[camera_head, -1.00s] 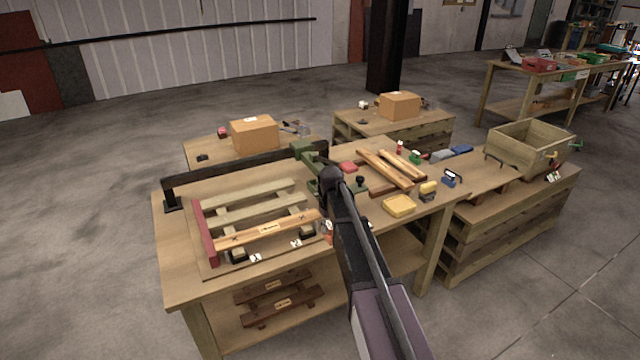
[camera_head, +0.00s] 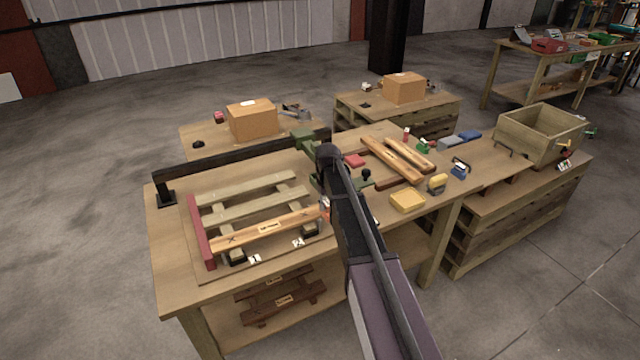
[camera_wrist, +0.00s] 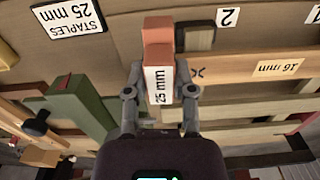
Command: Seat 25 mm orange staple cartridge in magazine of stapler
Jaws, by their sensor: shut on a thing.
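The orange staple cartridge (camera_wrist: 157,52) carries a white "25 mm" label and sits between the fingers of my gripper (camera_wrist: 160,100) in the wrist view. My gripper is shut on it, above the bench near the right end of the labelled slat. In the head view my arm hides most of the gripper; a small orange part of the cartridge (camera_head: 325,207) shows beside it.
A slatted wooden frame (camera_head: 250,209) lies left of my arm, with a black rail (camera_head: 230,160) behind it. A "STAPLES 25 mm" label (camera_wrist: 69,19) shows in the wrist view.

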